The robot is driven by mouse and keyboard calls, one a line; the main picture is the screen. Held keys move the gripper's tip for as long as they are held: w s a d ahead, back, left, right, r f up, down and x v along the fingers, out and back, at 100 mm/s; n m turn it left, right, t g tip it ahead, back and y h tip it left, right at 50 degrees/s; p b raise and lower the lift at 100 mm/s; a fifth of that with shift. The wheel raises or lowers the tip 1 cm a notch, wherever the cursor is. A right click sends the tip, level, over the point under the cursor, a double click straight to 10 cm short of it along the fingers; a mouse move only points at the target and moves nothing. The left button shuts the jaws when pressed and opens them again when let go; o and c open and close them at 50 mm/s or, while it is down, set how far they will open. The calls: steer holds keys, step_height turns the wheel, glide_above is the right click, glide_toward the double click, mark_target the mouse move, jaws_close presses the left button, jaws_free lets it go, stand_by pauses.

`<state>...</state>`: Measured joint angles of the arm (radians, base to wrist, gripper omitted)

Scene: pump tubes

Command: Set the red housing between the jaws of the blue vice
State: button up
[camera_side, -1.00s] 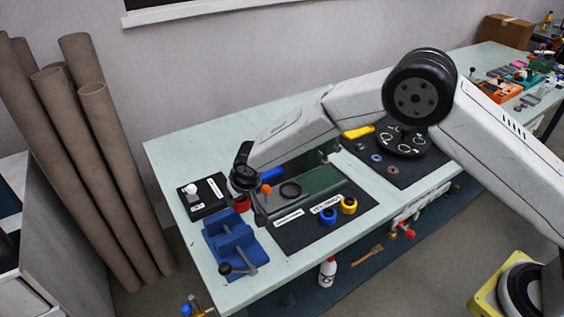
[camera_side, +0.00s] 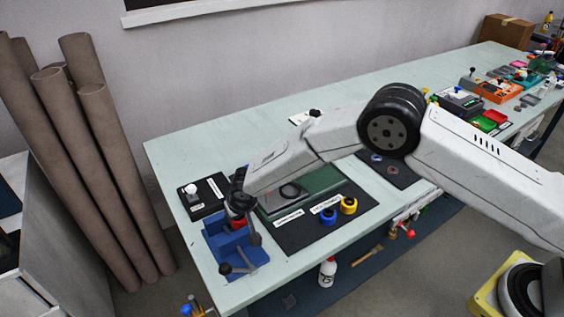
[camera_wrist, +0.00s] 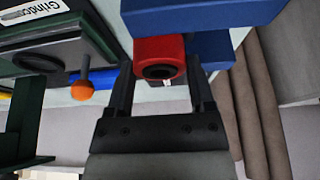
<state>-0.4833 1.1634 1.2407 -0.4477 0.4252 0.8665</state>
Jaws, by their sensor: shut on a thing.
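The blue vice (camera_side: 225,245) stands at the front left corner of the bench, and its blue blocks also show at the top of the wrist view (camera_wrist: 205,16). My gripper (camera_side: 240,222) is over the vice, pointing down. In the wrist view my gripper (camera_wrist: 161,82) is shut on the red housing (camera_wrist: 158,50), with one finger on each side of it. The housing shows in the side view (camera_side: 237,225) as a small red patch at the vice's jaws. It is partly hidden by my gripper. I cannot tell whether it touches the vice.
A black block with a white knob (camera_side: 191,189) stands close behind the vice.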

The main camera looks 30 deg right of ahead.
mark_target(241, 220)
steer(key=shift+f, duration=1.95)
steer(key=shift+f, duration=0.1)
steer(key=o, duration=1.3)
steer(key=shift+v, duration=6.1)
